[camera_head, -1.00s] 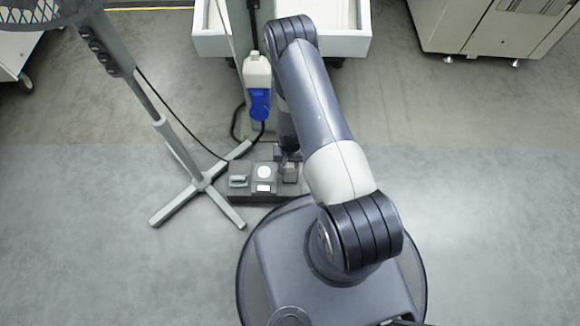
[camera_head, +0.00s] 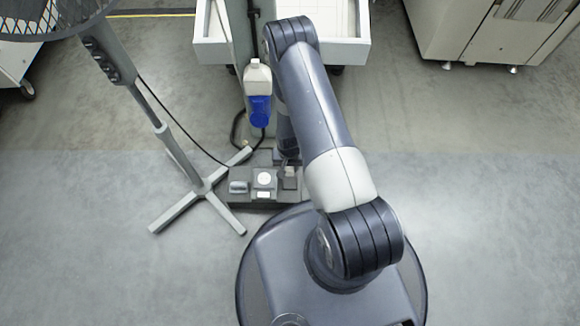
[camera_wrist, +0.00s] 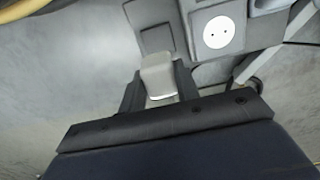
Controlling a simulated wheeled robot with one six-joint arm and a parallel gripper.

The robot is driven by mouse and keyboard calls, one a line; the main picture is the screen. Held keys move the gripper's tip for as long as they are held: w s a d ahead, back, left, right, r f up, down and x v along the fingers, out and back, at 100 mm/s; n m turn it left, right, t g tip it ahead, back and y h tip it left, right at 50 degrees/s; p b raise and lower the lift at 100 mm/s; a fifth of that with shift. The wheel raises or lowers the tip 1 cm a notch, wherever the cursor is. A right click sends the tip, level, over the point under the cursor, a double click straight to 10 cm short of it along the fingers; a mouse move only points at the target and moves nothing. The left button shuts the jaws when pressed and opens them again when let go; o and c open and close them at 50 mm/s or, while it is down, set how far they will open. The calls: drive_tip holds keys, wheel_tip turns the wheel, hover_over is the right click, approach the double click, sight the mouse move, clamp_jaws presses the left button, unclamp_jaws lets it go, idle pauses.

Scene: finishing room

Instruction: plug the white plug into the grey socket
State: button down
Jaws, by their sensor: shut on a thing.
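My gripper (camera_wrist: 158,92) is shut on a pale, whitish plug (camera_wrist: 159,74) in the wrist view, with a dark finger on each side of it. In the head view my gripper (camera_head: 289,160) is low beside the floor block, partly hidden by my arm. A grey socket housing with a round white two-hole face (camera_wrist: 219,33) lies ahead and right of the plug in the wrist view. The same round face (camera_head: 264,178) is left of my gripper in the head view. The plug is apart from this face. Its pins are hidden.
A flat grey square module (camera_wrist: 157,38) lies just ahead of the plug. A grey piece (camera_head: 239,187) sits on the block's left end. A fan stand (camera_head: 203,188) is to the left.

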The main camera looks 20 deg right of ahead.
drive_tip(key=shift+w+a+f+b, duration=0.15)
drive_tip(key=shift+w+a+b, duration=0.45)
drive_tip(key=shift+a, duration=0.95)
drive_tip(key=shift+w+a+f+b, duration=0.15)
drive_tip(key=shift+w+a+b, duration=0.5)
drive_tip(key=shift+a, duration=0.85)
drive_tip(key=shift+w+a+f+b, duration=0.15)
drive_tip(key=shift+w+a+b, duration=0.45)
drive_tip(key=shift+a, duration=0.95)
drive_tip(key=shift+s, duration=0.2)
drive_tip(key=b, duration=0.5)
hover_over(264, 179)
drive_tip(key=shift+f, duration=2.45)
drive_tip(key=shift+f+b, duration=0.55)
drive_tip(key=shift+f, duration=0.05)
drive_tip(key=c, duration=1.8)
unclamp_jaws()
drive_tip(key=shift+o, duration=0.2)
drive_tip(key=o, duration=0.8)
drive_tip(key=shift+o, duration=0.3)
